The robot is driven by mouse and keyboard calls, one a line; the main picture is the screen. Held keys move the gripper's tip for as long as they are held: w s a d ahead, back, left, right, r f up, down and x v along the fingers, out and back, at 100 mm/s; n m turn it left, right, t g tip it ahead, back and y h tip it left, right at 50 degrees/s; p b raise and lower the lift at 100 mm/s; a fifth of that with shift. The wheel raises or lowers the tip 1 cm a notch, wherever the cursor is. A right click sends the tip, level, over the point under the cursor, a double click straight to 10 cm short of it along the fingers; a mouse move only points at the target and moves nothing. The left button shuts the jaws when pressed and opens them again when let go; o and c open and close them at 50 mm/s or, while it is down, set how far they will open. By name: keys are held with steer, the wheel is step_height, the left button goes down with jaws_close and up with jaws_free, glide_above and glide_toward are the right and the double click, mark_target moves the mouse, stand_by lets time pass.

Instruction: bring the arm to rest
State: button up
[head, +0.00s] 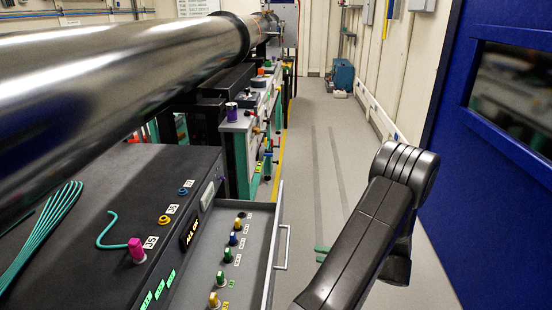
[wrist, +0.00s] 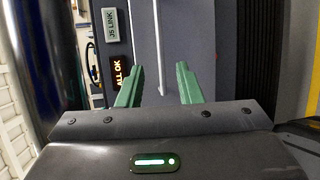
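My gripper (wrist: 158,80) shows its two green fingers in the wrist view, spread apart with nothing between them. In the head view my black arm rises at the lower right and bends at its top joint. The green fingertips of my gripper (head: 321,254) just show to the left of the arm, low over the aisle; the rest of it is hidden behind the arm. The fingers are to the right of the open drawer's handle (head: 284,247), apart from it in the head view.
An open grey drawer (head: 259,240) holding several coloured knobs juts from the dark cabinet (head: 90,180). A large metal pipe (head: 110,80) runs above it. A blue door (head: 500,110) stands at the right. The grey floor aisle (head: 340,170) between them is clear.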

steer(key=shift+r+x, duration=0.2)
steer(key=shift+x, duration=5.85)
steer(key=shift+s+a, duration=0.15)
steer(key=shift+s, duration=0.05)
